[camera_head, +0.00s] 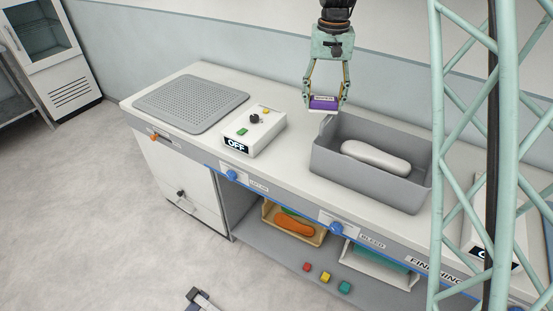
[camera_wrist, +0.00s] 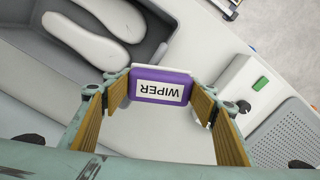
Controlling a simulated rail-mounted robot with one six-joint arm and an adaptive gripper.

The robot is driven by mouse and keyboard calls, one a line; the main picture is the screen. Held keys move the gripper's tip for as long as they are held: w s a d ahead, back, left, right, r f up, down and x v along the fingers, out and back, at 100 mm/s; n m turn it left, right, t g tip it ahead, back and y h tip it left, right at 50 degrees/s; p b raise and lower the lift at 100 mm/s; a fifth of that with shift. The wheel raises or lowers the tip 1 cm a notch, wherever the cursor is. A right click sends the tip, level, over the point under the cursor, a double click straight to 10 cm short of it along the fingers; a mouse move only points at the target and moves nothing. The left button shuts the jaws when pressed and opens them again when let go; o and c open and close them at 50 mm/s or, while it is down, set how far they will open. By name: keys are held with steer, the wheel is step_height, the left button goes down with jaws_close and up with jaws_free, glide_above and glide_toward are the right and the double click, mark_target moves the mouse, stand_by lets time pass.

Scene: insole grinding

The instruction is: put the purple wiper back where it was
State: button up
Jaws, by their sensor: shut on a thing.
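The purple wiper (camera_head: 323,102) is a small block with a white label and a pale lower layer. My gripper (camera_head: 325,98) is shut on it from both sides, above the white bench top behind the left end of the grey bin. In the wrist view the wiper (camera_wrist: 160,86) sits between the two fingertips, and its label reads WIPER. Whether its underside touches the bench or the bin's edge cannot be told. No marked spot for the wiper is seen.
The grey bin (camera_head: 352,184) holds pale insole shapes. Left of it stand a control box (camera_head: 254,131) reading OFF and a perforated grey plate (camera_head: 191,103). The bench top (camera_head: 290,150) between box and bin is clear. A green lattice column stands at the right.

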steer(key=s+a+f+n+p, duration=0.2)
steer(key=s+a+f+n, duration=0.4)
steer(key=a, duration=0.6)
steer(key=s+a+f+n+p, duration=0.3)
steer(key=s+a+f+n, duration=0.3)
steer(key=a, duration=0.6)
steer(key=s+f, duration=0.2)
steer(key=s, duration=0.1)
steer(key=shift+s+a+f+n, duration=0.15)
steer(key=shift+a+f+n, duration=0.05)
steer(key=shift+f+n, duration=0.2)
glide_above(278, 157)
steer(key=shift+d+f, duration=0.1)
steer(key=shift+f, duration=0.65)
steer(key=shift+f, duration=0.1)
steer(key=shift+f, duration=1.65)
steer(key=shift+f, duration=0.2)
